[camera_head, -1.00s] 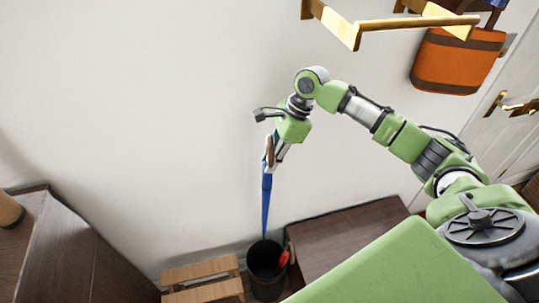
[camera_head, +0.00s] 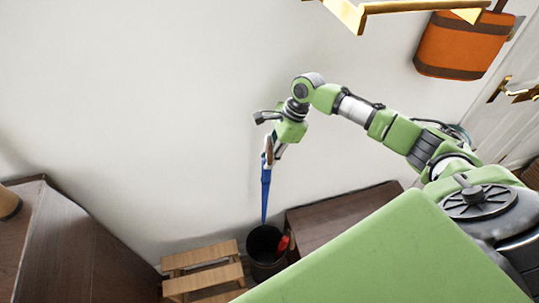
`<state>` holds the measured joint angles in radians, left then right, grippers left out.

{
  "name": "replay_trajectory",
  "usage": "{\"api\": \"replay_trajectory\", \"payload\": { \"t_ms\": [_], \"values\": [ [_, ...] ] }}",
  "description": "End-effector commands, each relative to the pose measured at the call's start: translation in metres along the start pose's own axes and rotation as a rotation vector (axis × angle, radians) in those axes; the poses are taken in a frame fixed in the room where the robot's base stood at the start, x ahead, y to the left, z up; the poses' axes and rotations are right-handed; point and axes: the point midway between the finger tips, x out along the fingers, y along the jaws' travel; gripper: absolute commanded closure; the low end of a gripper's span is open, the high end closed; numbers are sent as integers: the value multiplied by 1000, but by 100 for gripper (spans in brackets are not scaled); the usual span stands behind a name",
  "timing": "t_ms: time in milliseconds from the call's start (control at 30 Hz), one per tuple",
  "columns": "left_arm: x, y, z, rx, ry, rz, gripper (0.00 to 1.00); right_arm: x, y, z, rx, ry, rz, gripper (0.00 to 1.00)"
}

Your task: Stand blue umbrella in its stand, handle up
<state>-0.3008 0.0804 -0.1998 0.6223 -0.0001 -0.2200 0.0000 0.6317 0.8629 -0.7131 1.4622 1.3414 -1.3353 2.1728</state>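The blue umbrella (camera_head: 265,190) hangs near vertical against the white wall, brown handle up and tip down. My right gripper (camera_head: 271,156), on the arm coming in from the right, is shut on it near the handle. The stand (camera_head: 265,268), a dark round bin, is on the floor below. The umbrella's tip appears at the stand's far rim; I cannot tell whether it is above the opening or just inside it. A red item (camera_head: 283,243) shows at the stand's right rim. My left gripper is not in view.
A slatted wooden stool (camera_head: 203,268) stands left of the stand, and a low dark wooden cabinet (camera_head: 338,220) stands close on its right. A brown cabinet (camera_head: 75,250) is at far left. An orange bag (camera_head: 463,45) and brass rails (camera_head: 420,7) are at upper right.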

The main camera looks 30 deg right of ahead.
Motion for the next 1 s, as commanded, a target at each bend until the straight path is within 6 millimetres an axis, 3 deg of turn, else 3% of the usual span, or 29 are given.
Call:
{"api": "replay_trajectory", "payload": {
  "t_ms": [733, 1000],
  "values": [
    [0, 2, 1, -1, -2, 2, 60, 63, 0, -26, 1, 0, 2, 100],
    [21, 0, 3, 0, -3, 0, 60, 91, -1, -38, 0, 1, 0, 100]
  ]
}}
